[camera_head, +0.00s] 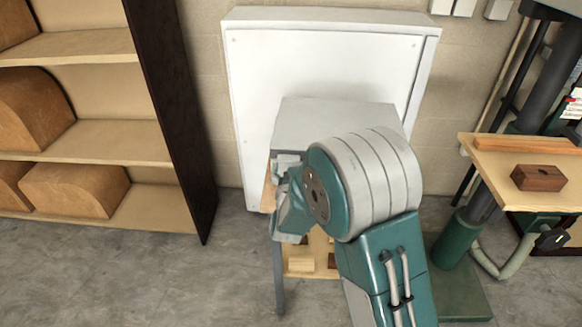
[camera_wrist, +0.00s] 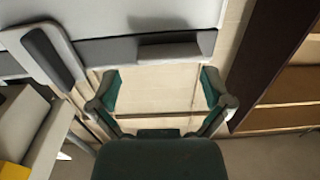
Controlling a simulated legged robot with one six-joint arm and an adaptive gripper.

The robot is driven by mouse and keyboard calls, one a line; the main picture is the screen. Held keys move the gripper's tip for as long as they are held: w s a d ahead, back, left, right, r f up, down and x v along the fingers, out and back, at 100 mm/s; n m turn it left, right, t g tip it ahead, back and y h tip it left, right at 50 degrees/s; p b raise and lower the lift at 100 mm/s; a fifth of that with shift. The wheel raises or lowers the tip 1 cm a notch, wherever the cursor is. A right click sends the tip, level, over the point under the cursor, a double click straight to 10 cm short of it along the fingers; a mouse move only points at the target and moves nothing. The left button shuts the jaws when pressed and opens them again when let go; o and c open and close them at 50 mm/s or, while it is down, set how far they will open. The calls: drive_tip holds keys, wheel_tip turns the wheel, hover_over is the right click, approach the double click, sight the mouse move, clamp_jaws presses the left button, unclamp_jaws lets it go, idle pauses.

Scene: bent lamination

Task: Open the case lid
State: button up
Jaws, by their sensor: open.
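A grey, flat-topped piece (camera_head: 335,112) stands in front of the white cabinet. It looks like the case lid or a table top, and I cannot tell which. My arm hides its front and right part. My gripper (camera_wrist: 161,88) is open, its two green fingers wide apart with nothing held between them. Beyond the fingers in the wrist view is a pale wooden surface. A dark grey bar (camera_wrist: 100,50) with a lighter raised block (camera_wrist: 175,50) crosses just above the fingers; no contact is visible. In the head view the gripper is partly hidden by my arm.
A large white cabinet (camera_head: 315,60) stands against the wall. A shelf (camera_head: 100,140) with curved wooden pieces is at left. At right, a machine's wooden table (camera_head: 500,165) bears a brown block (camera_head: 537,178). Below my gripper are small wood pieces (camera_head: 301,264). Grey floor at lower left is clear.

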drive_tip(key=s, duration=1.2)
drive_tip(key=shift+a, duration=0.1)
